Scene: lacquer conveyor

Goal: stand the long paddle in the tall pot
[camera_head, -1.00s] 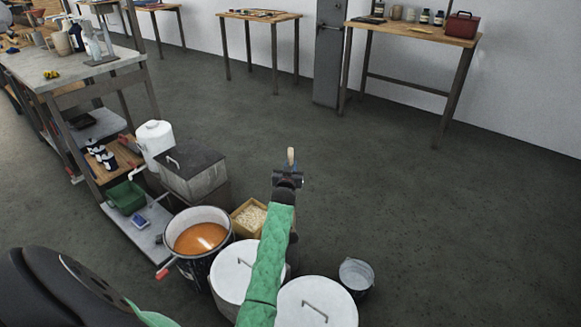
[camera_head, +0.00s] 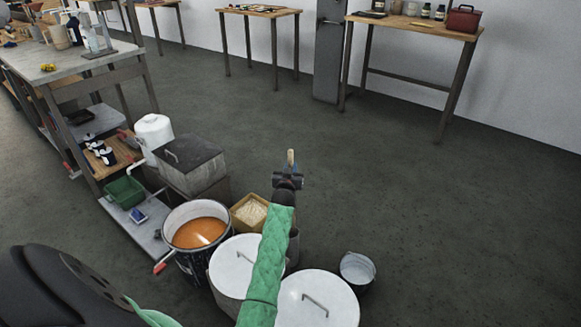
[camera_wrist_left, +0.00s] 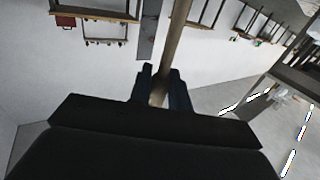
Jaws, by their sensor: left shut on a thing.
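My left gripper (camera_head: 289,180) is shut on the long paddle (camera_head: 291,157), and only a short pale wooden end shows above the jaws in the head view. In the left wrist view the paddle's round wooden shaft (camera_wrist_left: 176,40) runs up and away from between the fingers (camera_wrist_left: 161,88). A narrow grey-brown vessel (camera_head: 294,247) stands behind my left forearm. It is mostly hidden, and I cannot tell whether it is the tall pot. The paddle's lower part is hidden in the head view. My right gripper is not in view.
A black pot of orange lacquer (camera_head: 198,232), two white-lidded drums (camera_head: 232,270) (camera_head: 330,312), a box of pale pieces (camera_head: 236,215) and a metal bucket (camera_head: 357,270) crowd around my arm. A grey lidded box (camera_head: 190,166) stands behind. Floor to the right is clear.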

